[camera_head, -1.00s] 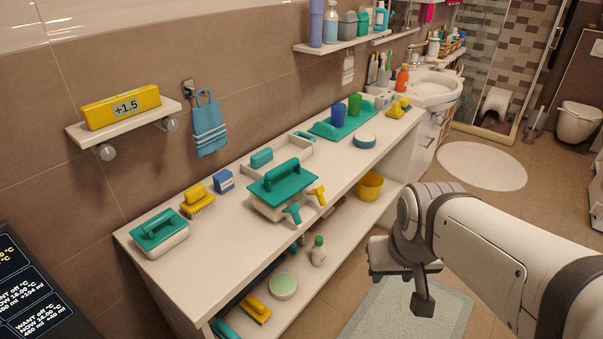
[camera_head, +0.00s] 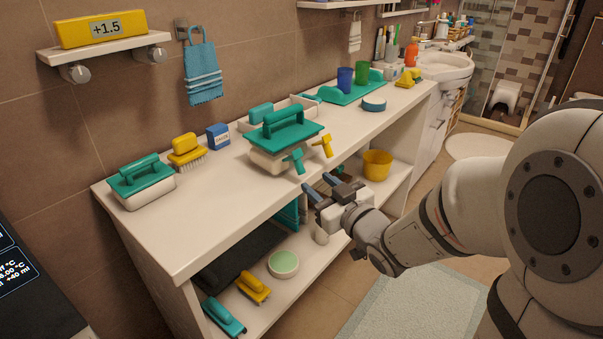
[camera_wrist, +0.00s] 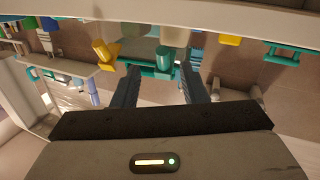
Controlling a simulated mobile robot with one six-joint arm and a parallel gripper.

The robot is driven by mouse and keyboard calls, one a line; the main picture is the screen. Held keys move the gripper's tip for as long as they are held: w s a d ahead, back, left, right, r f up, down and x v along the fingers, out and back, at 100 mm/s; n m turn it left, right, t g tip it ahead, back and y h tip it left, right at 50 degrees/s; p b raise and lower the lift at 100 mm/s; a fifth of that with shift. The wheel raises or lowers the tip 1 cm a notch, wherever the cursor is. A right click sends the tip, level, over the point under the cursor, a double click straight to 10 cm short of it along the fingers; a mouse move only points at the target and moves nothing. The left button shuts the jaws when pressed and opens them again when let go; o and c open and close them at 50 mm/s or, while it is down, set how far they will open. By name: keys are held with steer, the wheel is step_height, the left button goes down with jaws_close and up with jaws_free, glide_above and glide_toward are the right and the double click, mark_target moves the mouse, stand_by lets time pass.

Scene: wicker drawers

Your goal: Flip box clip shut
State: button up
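The beige box (camera_head: 268,160) with a teal handled lid (camera_head: 285,132) stands on the counter. A teal clip (camera_head: 294,160) and a yellow clip (camera_head: 323,146) stick out at its front, both apparently swung outward. My gripper (camera_head: 318,184) is open and empty, in front of the counter edge, below and just right of the clips and apart from them. In the wrist view, which looks upside down, the yellow clip (camera_wrist: 104,52) and teal clip (camera_wrist: 163,59) appear beyond my two spread fingers (camera_wrist: 159,72).
A green bowl (camera_head: 283,263) and yellow bucket (camera_head: 377,163) are on the lower shelf. The counter's front edge lies close to my gripper.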

mark_target(303, 172)
steer(key=x, duration=0.7)
steer(key=shift+w+a+r, duration=0.1)
steer(key=shift+w+a, duration=0.1)
steer(key=shift+a, duration=0.25)
steer(key=shift+c, duration=0.5)
jaws_close()
